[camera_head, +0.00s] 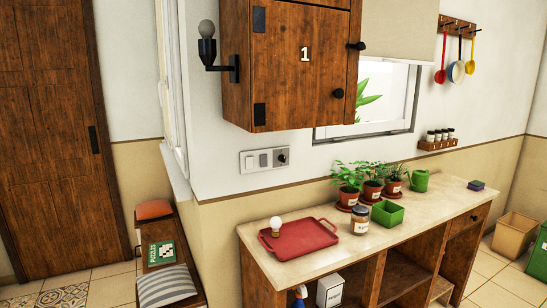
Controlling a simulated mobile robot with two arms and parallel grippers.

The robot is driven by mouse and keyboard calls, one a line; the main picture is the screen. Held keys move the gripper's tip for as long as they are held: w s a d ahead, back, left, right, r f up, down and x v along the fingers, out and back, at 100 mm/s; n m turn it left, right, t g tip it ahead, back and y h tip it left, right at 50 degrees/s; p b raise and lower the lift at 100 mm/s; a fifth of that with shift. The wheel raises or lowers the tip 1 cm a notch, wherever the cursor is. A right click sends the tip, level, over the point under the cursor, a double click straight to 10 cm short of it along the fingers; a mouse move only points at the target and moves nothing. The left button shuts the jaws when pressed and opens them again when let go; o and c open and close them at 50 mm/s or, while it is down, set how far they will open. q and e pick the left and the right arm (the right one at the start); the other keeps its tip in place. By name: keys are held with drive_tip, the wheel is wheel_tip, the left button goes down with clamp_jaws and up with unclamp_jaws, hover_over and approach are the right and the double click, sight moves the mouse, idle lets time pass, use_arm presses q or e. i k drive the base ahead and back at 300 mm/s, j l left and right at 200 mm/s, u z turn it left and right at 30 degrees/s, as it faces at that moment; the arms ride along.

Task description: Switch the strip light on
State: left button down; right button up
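A wall plate (265,158) is fixed below and left of the wooden cabinet, above the counter. It carries a white module at left, a grey one (264,160) in the middle and a dark round knob (282,157) at right. I cannot tell the switch positions. I cannot make out a strip light in this view; the cabinet's underside is hidden. Neither of my grippers is in view.
The counter (330,262) holds a red tray (318,237), a light bulb (276,227), a jar (360,221), potted plants (348,183) and a green box (387,214). The cabinet (300,65) overhangs. A wall lamp (207,50) with a grey bulb juts out at left.

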sight(263, 158)
drive_tip(key=i+l, duration=0.25)
drive_tip(key=i+l+u, duration=0.15)
drive_tip(key=i+l, duration=0.4)
drive_tip(key=l, duration=0.25)
drive_tip(key=i+l+u, duration=0.1)
drive_tip(key=i+l, duration=0.35)
drive_tip(key=l, duration=0.3)
drive_tip(key=i+l+u, duration=0.15)
drive_tip(key=i+l, duration=0.1)
drive_tip(key=l, duration=0.1)
